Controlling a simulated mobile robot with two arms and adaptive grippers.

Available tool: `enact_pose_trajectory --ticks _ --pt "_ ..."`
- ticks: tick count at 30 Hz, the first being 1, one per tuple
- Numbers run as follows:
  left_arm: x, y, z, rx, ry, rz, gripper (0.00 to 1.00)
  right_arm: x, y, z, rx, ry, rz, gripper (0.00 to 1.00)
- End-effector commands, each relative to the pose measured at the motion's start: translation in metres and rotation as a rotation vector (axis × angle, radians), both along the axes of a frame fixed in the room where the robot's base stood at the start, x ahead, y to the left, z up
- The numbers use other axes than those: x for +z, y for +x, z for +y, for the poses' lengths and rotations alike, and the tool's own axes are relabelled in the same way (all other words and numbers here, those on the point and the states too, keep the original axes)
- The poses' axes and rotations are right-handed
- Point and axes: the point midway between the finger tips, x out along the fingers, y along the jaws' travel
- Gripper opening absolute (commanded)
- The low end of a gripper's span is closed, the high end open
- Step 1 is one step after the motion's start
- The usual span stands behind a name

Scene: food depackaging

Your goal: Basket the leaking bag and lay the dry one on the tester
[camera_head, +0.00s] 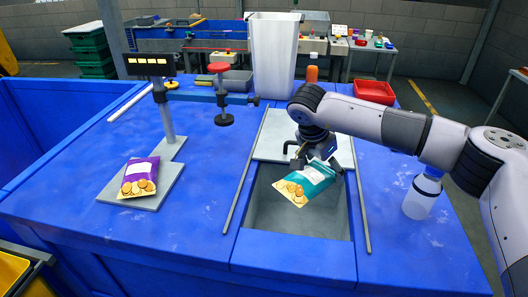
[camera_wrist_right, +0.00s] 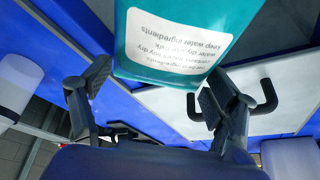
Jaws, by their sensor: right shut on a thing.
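A teal bag (camera_head: 306,183) with a white label and pictures of round snacks is in my right gripper (camera_head: 312,163). It hangs tilted over a grey open basin (camera_head: 300,218) set in the blue table. In the right wrist view the fingers (camera_wrist_right: 152,88) are on either side of the bag's lower end (camera_wrist_right: 170,62), with its label facing the camera. A purple bag (camera_head: 139,178) lies on the flat grey plate of the tester (camera_head: 168,190), below a post with a lit display (camera_head: 151,64). Whether either bag leaks cannot be seen. My left gripper is out of view.
A pale sheet (camera_head: 270,138) lies behind the basin, with thin rails (camera_head: 242,175) beside it. A tall white bin (camera_head: 272,55), a red-topped press (camera_head: 220,90) and a red tray (camera_head: 374,92) stand farther back. A white bottle (camera_head: 422,195) stands right. The left-centre table is clear.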

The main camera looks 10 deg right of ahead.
Motion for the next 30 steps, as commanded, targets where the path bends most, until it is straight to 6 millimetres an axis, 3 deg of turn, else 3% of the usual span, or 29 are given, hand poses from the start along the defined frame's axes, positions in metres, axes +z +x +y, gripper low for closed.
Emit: enact_pose_trajectory --ticks 1,6,11,17,18,26,30 --pt "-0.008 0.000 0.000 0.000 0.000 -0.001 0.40 -0.011 0.000 0.000 0.000 -0.001 0.001 0.50" --pt "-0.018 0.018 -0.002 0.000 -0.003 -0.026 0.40 -0.030 0.000 0.000 0.000 0.001 0.001 0.50" --pt "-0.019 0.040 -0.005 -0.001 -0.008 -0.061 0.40 -0.036 0.000 0.000 0.000 0.001 -0.001 0.50" --pt "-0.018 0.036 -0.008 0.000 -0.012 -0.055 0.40 -0.035 0.000 0.000 0.000 0.001 -0.001 0.50" --pt "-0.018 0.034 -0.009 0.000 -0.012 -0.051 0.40 -0.035 0.000 0.000 0.000 0.001 -0.001 0.82" --pt "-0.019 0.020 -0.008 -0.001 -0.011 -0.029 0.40 -0.035 0.000 0.000 0.000 0.001 0.000 1.00" --pt "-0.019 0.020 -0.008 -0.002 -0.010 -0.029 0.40 -0.035 0.000 0.000 0.000 0.001 0.000 1.00"
